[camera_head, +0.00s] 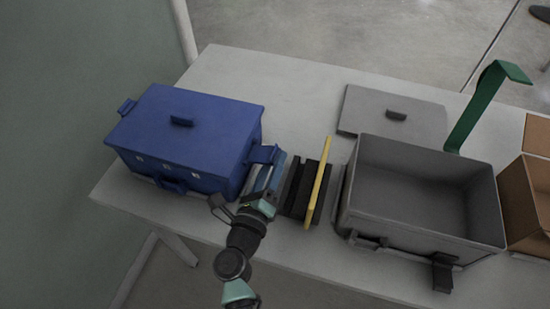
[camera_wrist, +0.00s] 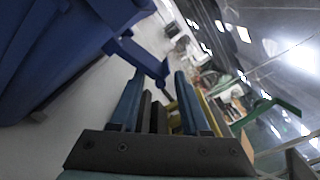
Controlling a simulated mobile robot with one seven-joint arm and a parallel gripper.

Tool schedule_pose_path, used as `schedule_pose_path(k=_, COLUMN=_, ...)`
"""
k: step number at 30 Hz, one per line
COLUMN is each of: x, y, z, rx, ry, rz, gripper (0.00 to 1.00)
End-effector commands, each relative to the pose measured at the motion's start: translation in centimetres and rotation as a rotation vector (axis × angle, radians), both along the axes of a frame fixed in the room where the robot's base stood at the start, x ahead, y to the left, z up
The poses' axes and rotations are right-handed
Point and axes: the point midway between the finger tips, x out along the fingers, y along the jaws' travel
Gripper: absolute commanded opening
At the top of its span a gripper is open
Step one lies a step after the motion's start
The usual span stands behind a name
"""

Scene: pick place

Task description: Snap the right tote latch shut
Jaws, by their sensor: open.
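A blue tote (camera_head: 165,130) with its lid on stands at the left of the table. Its right latch (camera_head: 263,154) is a blue flap sticking outward from the right side, not lying flat against the wall. The left latch (camera_head: 127,107) also sticks out. My gripper (camera_head: 270,172) is beside the tote's right wall, close to the right latch. In the wrist view its two blue fingers (camera_wrist: 158,78) are apart with nothing held, and the right latch (camera_wrist: 146,62) shows just beyond the fingertips. I cannot tell whether they touch.
Dark blocks and a yellow-edged panel (camera_head: 318,185) stand right of my gripper. An open, empty grey tote (camera_head: 360,205) is further right, its grey lid (camera_head: 370,112) lying behind it. A green bracket (camera_head: 485,105) and cardboard box (camera_head: 530,190) are at right. The table (camera_head: 275,85) is clear at the back.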

Motion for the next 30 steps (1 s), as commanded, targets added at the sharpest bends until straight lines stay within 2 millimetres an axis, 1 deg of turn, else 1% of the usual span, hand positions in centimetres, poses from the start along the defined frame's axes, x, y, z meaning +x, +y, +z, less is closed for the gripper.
schedule_pose_path(k=1, x=0.61, y=-0.23, z=0.0, rx=0.0, ry=-0.002, rz=-0.001, gripper=0.46)
schedule_pose_path(k=6, x=1.5, y=-0.5, z=0.03, rx=0.0, ry=-0.001, rz=-0.001, gripper=0.46)
schedule_pose_path(k=14, x=1.57, y=-0.56, z=0.02, rx=-0.001, ry=0.0, rz=0.0, gripper=0.46)
schedule_pose_path(k=15, x=1.58, y=-0.55, z=0.02, rx=-0.001, ry=0.0, rz=0.0, gripper=0.42)
schedule_pose_path(k=17, x=1.56, y=-0.56, z=0.02, rx=-0.001, ry=0.0, rz=-0.001, gripper=0.32)
schedule_pose_path(k=18, x=1.57, y=-0.55, z=0.02, rx=-0.001, ry=0.0, rz=-0.001, gripper=0.24)
schedule_pose_path(k=22, x=1.56, y=-0.54, z=0.02, rx=-0.001, ry=0.0, rz=-0.001, gripper=0.01)
schedule_pose_path(k=30, x=1.55, y=-0.54, z=0.02, rx=-0.001, ry=0.0, rz=-0.001, gripper=0.0)
